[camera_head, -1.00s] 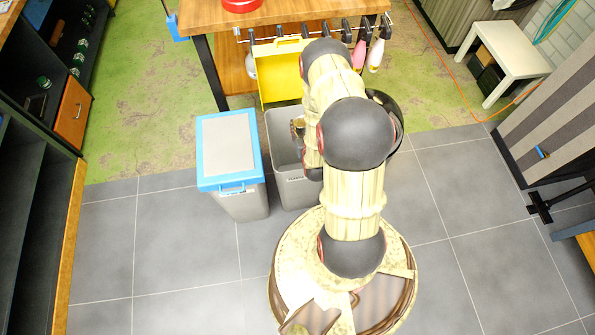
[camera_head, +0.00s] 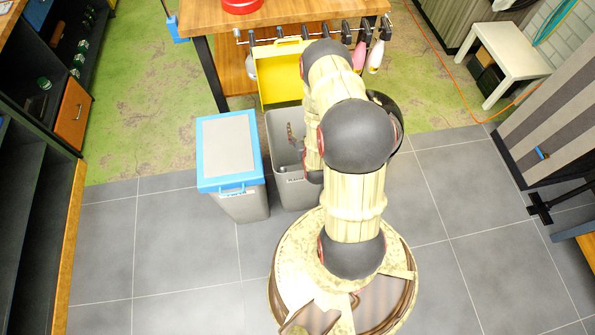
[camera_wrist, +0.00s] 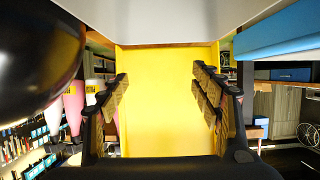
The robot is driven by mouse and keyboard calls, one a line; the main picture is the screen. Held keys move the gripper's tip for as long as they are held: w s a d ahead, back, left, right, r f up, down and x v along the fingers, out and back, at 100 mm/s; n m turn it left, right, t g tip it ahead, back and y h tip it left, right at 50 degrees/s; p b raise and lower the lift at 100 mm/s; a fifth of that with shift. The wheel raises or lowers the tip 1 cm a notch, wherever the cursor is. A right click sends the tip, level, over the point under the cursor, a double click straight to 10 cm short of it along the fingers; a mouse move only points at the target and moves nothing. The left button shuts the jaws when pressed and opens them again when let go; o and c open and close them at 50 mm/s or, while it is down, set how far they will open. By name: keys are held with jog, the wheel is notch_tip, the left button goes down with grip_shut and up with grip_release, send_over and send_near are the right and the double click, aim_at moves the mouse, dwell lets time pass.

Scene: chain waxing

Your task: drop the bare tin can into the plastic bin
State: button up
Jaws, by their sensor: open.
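The open grey bin (camera_head: 293,194) stands on the tiles right of the blue-lidded bin, with a partly readable label on its front. My arm covers its right side. My gripper (camera_wrist: 160,92) is open and empty, its padded fingers spread wide apart in the wrist view. In the head view a finger of my gripper (camera_head: 290,134) shows over the mouth of the grey bin. The tin can is not visible in either current view; the bin's floor is hidden.
A grey bin with a blue lid (camera_head: 229,140) stands close on the left. A yellow panel (camera_head: 278,75) is behind the bins, below the wooden workbench (camera_head: 290,12) with hanging tools. The yellow panel also fills the middle of the wrist view (camera_wrist: 165,100). Floor in front is clear.

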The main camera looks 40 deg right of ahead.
jog(key=v, duration=1.1)
jog(key=shift+s+f, duration=0.1)
jog(key=shift+s, duration=0.05)
